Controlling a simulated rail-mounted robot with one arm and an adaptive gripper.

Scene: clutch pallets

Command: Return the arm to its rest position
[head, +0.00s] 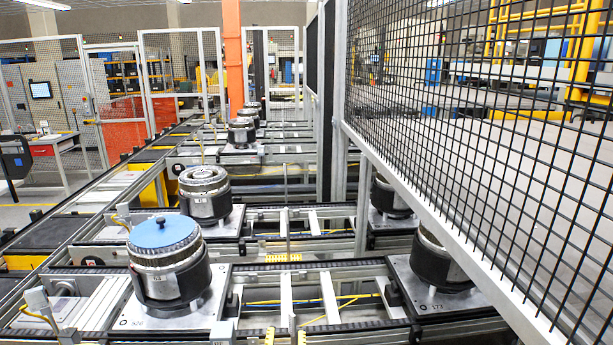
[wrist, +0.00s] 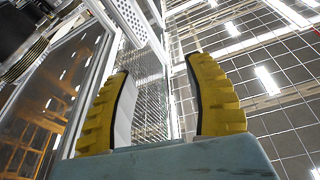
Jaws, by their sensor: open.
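My gripper (wrist: 158,98) shows in the wrist view with two yellow ribbed fingers. They are wide apart with nothing between them. Behind the fingers are mesh fence panels and the ceiling with bright lights. My gripper and arm do not show in the head view, so the arm's full pose is hidden.
In the head view a clutch stack with a blue cover (head: 164,236) stands on a near pallet (head: 118,312). Further clutch stacks (head: 204,193) stand on pallets along the conveyor rails. A black mesh fence (head: 480,130) runs along the right. An orange pillar (head: 233,60) stands behind.

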